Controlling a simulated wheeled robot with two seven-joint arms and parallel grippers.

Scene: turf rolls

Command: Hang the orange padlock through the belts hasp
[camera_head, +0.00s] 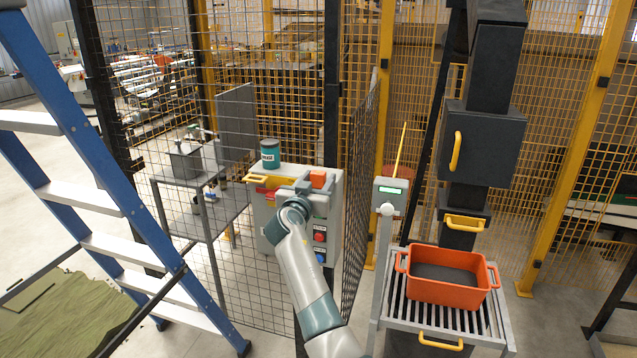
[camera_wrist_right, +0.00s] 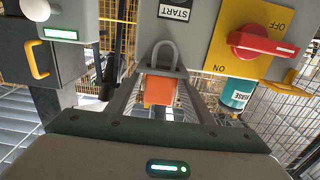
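The orange padlock (camera_wrist_right: 160,90) is between the fingertips of my right gripper (camera_wrist_right: 162,82) in the right wrist view, its grey shackle pointing away from me toward the panel. The padlock also shows in the head view (camera_head: 318,178), at the front of the grey control box (camera_head: 336,212). My right gripper (camera_head: 308,184) is shut on its body. A red rotary switch (camera_wrist_right: 262,45) sits on a yellow plate marked ON and OFF, right of the padlock in the wrist view. I cannot make out the belts hasp or whether the shackle touches anything. My left gripper is not in view.
A teal can (camera_head: 270,154) stands on top of the box. Mesh fencing surrounds it. A grey post with a green display (camera_head: 391,191) and an orange bin (camera_head: 490,270) on rollers stand right. A blue ladder (camera_head: 85,165) stands left.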

